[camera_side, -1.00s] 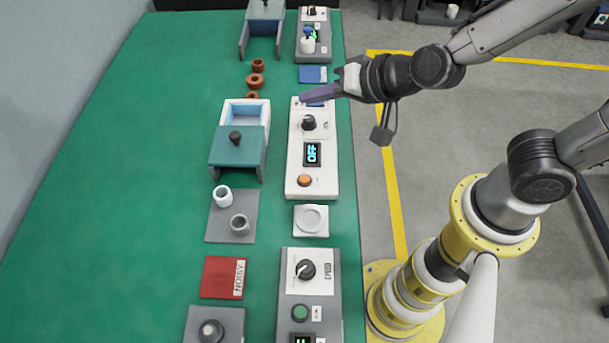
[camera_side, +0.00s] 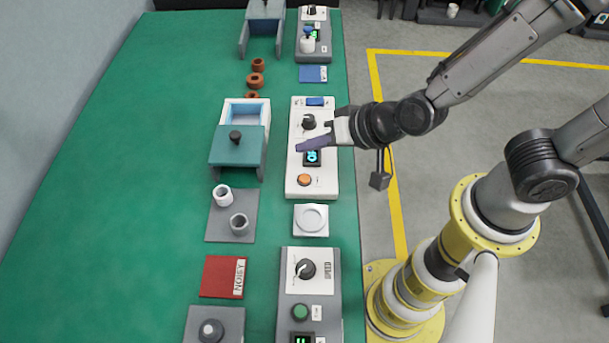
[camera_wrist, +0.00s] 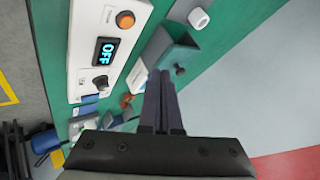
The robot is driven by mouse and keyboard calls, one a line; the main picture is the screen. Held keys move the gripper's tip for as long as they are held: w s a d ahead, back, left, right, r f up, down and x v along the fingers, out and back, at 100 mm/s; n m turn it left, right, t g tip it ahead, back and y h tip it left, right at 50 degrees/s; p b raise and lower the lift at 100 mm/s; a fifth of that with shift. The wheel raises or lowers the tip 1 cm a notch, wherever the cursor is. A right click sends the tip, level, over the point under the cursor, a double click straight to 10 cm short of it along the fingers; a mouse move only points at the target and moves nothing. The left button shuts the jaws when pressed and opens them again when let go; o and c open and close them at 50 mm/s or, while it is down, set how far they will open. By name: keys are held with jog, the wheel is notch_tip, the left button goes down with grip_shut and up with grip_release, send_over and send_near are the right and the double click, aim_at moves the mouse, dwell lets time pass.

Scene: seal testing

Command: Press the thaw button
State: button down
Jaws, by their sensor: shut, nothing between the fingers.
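A white control panel (camera_side: 298,125) lies on the green table. In the wrist view the orange button (camera_wrist: 125,19) is at the top and the display (camera_wrist: 104,52) reads OFF; the small lettering beside the button is hard to read. My gripper (camera_side: 299,148) is shut and empty. The shut fingertips also show in the wrist view (camera_wrist: 160,72).
A teal-lidded box (camera_side: 236,146) stands left of the panel, with brown rings (camera_side: 256,80) behind it. A white round dish (camera_side: 311,219) and a grey speed panel (camera_side: 330,300) lie nearer. A grey mat (camera_side: 218,229) holds two cups. The table's far left is clear.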

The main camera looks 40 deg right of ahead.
jog(key=shift+f, duration=3.65)
jog(key=shift+f, duration=0.15)
jog(key=shift+f, duration=0.25)
jog(key=shift+f, duration=0.4)
jog(key=shift+r, duration=0.8)
jog(key=shift+r, duration=0.1)
jog(key=shift+r, duration=2.4)
